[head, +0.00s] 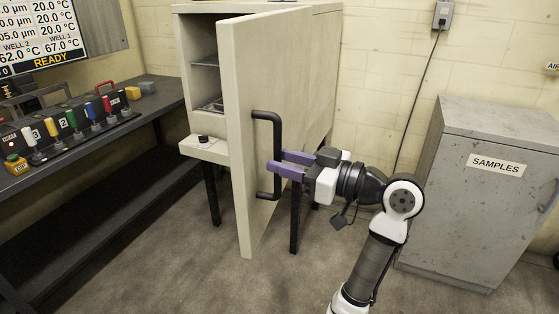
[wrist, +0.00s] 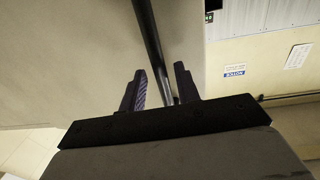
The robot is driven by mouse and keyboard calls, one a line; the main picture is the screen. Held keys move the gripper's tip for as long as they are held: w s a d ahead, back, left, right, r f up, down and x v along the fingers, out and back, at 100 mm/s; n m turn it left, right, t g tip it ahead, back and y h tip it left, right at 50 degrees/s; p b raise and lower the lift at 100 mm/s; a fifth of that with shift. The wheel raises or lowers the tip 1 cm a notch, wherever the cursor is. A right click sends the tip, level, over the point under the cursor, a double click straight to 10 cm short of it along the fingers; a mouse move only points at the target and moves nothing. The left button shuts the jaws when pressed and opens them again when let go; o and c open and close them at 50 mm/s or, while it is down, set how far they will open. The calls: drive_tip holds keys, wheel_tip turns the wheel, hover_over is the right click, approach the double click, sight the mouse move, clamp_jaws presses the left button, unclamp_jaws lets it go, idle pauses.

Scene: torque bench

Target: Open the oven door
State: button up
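The oven (head: 320,75) is a cream cabinet on dark legs. Its door (head: 240,160) stands well open, swung out toward me, and the interior with shelves (head: 206,62) shows on the left. A black bar handle (head: 277,135) is fixed to the door's face. My gripper (head: 276,162) is at the handle, its purple fingers on either side of the bar. In the wrist view the handle (wrist: 152,45) runs down between the two fingers (wrist: 160,90). The fingers stand apart, with visible gaps beside the bar.
A dark bench (head: 150,100) with a row of coloured levers (head: 85,118) stands at the left, close to the open door. A grey cabinet labelled SAMPLES (head: 470,210) stands at the right. The floor (head: 190,280) in front is clear.

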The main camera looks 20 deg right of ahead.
drive_tip(key=b+v, duration=0.1)
drive_tip(key=v, duration=1.1)
drive_tip(key=shift+s, duration=0.1)
